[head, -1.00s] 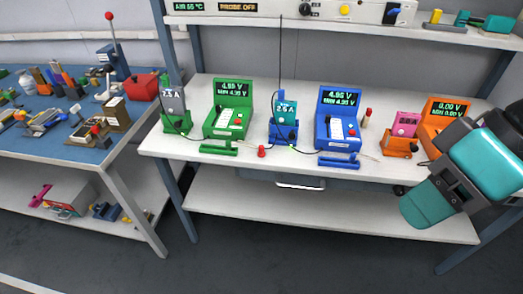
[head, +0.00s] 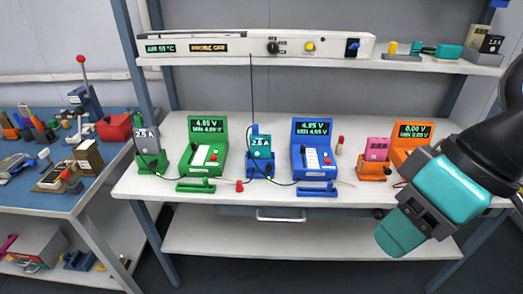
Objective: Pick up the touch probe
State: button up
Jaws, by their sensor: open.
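I cannot tell for sure which thing is the touch probe. A thin dark line runs from the overhead panel (head: 215,44) down to a small blue piece (head: 254,129) behind the teal cell (head: 262,146) in the blue holder. A small red-ended piece (head: 239,186) lies on the bench front, near the thin cables. A slim upright piece with a red top (head: 340,143) stands right of the blue meter. My gripper (head: 398,236) is at the lower right, before the bench's front edge, apart from these things. It is open, with nothing seen in it.
A green meter (head: 208,148), a blue meter (head: 312,150) and an orange meter (head: 410,140) stand on the white bench (head: 285,212). A grey cell (head: 147,141) and a pink cell (head: 377,149) stand in holders. A cluttered blue table (head: 60,200) is at left.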

aim_at(240, 188)
jog(key=k, duration=0.6)
jog(key=i, duration=0.5)
jog(key=u, duration=0.9)
jog(key=i, duration=0.65)
jog(key=u, duration=0.75)
